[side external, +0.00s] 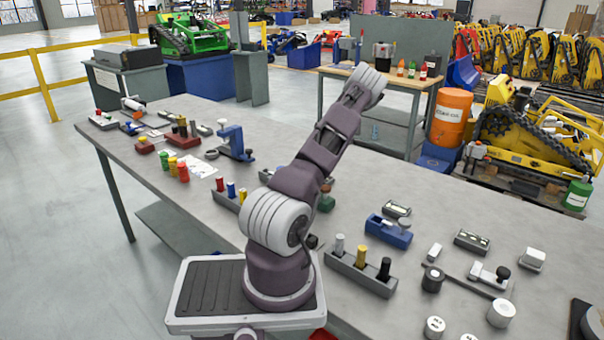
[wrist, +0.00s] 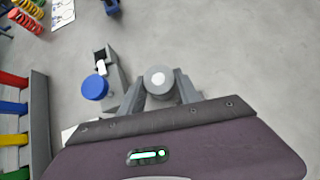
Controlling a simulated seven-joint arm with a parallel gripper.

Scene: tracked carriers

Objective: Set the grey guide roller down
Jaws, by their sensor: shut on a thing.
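In the wrist view my gripper (wrist: 158,91) is shut on the grey guide roller (wrist: 160,74), a short round grey piece with a pale centre on its end face. One finger lies on each side of it. Bare grey bench top (wrist: 240,60) shows around and beyond the roller. I cannot tell whether the roller touches the bench or hangs above it. In the side external view my arm hides the gripper and the roller.
A blue-capped piece (wrist: 95,88) and a small grey holder (wrist: 104,62) stand just left of my gripper. A rack with coloured pegs (wrist: 38,120) is farther left; a paper sheet (wrist: 62,12) lies beyond. The bench to the right is clear in the wrist view.

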